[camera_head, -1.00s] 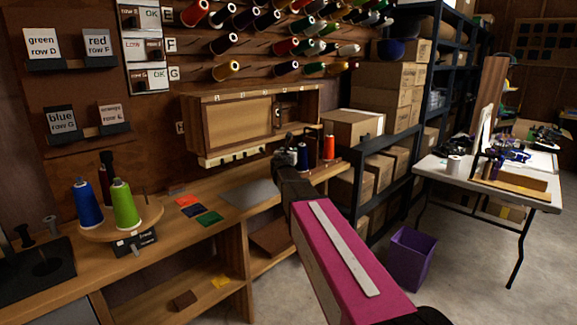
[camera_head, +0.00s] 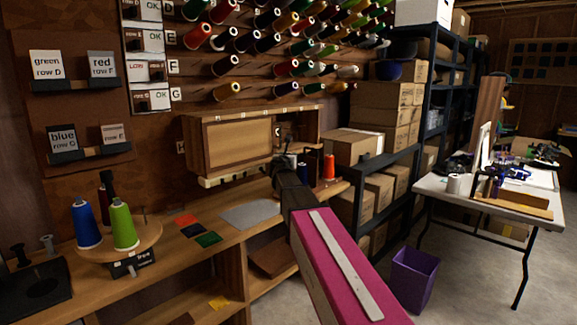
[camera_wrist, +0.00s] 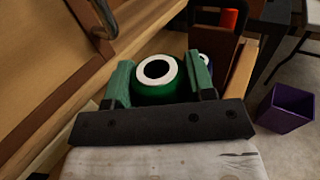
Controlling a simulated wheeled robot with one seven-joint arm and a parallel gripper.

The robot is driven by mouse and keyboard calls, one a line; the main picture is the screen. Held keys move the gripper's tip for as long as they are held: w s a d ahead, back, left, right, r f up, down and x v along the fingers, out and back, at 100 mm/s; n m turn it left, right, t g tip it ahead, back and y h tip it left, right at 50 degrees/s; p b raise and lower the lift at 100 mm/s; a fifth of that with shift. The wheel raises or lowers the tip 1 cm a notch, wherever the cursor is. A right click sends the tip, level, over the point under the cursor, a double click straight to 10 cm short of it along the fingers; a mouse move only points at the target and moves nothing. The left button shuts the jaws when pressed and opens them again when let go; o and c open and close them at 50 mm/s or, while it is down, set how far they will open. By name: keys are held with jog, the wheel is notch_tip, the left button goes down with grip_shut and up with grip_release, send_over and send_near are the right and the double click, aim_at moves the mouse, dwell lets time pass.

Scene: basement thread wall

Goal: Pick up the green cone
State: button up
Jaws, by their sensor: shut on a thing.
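In the wrist view, a dark green cone (camera_wrist: 150,94) with a white ring-shaped top and a dark hole sits between the two green-padded fingers of my gripper (camera_wrist: 160,84). My gripper is shut on it. Its lower part is hidden behind the dark gripper bar. In the head view my gripper (camera_head: 288,162) is at the front of the wooden cabinet, above the bench, and mostly hides the cone. A separate lime green cone (camera_head: 123,227) stands upright on the round wooden stand at the left, far from my gripper.
A red-orange cone (camera_head: 329,167) and a dark blue one stand close right of my gripper. The wooden cabinet (camera_head: 230,147) is just behind it. A blue cone (camera_head: 87,226) shares the round stand (camera_head: 150,238). A purple bin (camera_head: 413,279) stands on the floor at right.

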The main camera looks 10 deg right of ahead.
jog(key=v, duration=1.7)
notch_tip(320, 180, up, 4)
jog(key=shift+f, duration=0.1)
